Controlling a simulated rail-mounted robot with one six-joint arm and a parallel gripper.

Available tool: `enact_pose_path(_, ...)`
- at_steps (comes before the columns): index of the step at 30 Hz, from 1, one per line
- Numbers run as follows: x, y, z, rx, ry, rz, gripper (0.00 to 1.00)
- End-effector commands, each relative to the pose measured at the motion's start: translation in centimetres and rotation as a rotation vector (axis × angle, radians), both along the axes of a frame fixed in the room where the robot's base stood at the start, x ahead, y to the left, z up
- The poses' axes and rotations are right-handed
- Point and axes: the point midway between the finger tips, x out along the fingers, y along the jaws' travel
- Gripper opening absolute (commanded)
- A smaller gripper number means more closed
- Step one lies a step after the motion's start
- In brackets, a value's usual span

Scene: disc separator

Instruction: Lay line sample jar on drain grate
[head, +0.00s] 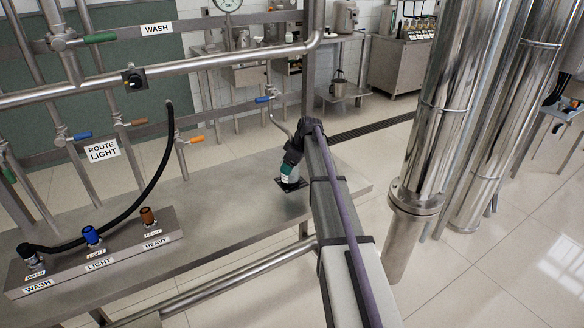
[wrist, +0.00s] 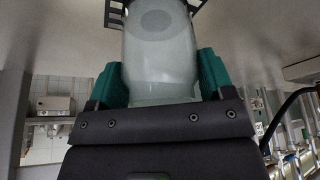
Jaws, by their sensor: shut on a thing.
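The sample jar is a clear, pale glass cylinder (wrist: 160,55) that fills the middle of the wrist view. My gripper (wrist: 161,80) is shut on it, with a green pad on each side of the glass. In the head view my gripper (head: 291,160) points down at the steel bench, and the jar shows only as a small pale and green patch, mostly hidden. The drain grate (head: 304,184) is a small black square on the bench directly below the jar. Its dark bars (wrist: 114,14) show beyond the jar's far end. I cannot tell whether jar and grate touch.
A steel block (head: 120,262) with WASH, LIGHT and HEAVY ports stands at the bench's front left. A black hose (head: 157,178) arches up from its WASH port. Pipes with coloured valve handles stand behind. The bench (head: 225,195) is clear between block and grate.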

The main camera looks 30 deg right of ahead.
Motion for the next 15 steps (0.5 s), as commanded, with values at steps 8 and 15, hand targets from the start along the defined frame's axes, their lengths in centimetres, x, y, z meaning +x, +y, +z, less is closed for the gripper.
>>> enact_pose_path(8,-0.20,-0.14,-0.91,0.001,0.000,-0.002,0.49)
enact_pose_path(15,-0.21,-0.16,-1.18,0.000,0.000,-0.001,0.86)
